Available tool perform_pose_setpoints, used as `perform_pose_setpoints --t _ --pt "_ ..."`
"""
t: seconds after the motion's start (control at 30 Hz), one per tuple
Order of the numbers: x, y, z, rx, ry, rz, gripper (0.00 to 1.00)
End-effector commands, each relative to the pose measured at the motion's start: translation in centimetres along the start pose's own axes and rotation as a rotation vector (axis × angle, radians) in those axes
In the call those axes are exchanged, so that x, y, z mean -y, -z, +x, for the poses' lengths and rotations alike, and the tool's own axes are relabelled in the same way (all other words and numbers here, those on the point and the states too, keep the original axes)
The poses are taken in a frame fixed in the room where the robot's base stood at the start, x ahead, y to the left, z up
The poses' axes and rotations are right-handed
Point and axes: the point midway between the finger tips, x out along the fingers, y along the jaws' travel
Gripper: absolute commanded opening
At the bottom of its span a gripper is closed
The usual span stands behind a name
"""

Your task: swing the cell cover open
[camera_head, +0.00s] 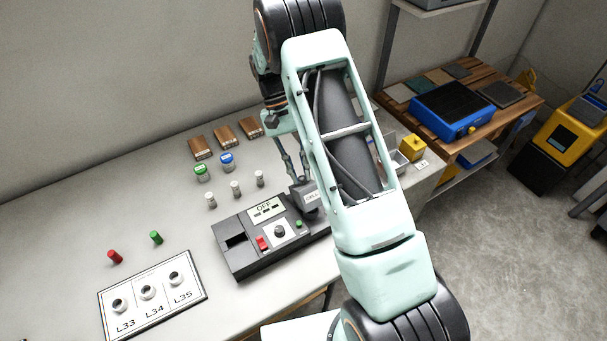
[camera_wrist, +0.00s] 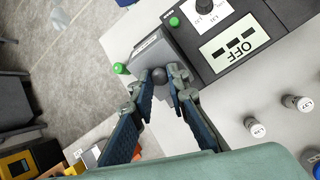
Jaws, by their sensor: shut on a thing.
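The dark grey instrument (camera_head: 262,240) stands on the bench with a display reading OFF, a red switch, a dial and a green button. At its right end is the grey cell cover (camera_head: 307,197), partly hidden by my arm.
White-capped vials (camera_head: 235,188) stand behind the instrument, with a green-capped jar (camera_head: 202,173) and a blue-capped jar (camera_head: 227,162) beyond. A labelled panel (camera_head: 150,293) lies at the left front. A yellow block (camera_head: 411,148) is at the right. The bench's left is mostly clear.

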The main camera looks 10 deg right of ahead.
Motion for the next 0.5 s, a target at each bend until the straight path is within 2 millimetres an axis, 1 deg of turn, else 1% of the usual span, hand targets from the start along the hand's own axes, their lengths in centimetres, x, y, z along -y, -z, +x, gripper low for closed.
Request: perform_pose_setpoints --t 0.03,0.23,0.5 --pt "0.5 1.1 -0.3 -0.019 0.005 -0.002 0.0" --pt "1.4 3.2 -0.8 -0.023 0.008 -0.002 0.0" --pt "2.7 5.7 -0.5 -0.019 0.01 -0.005 0.0"
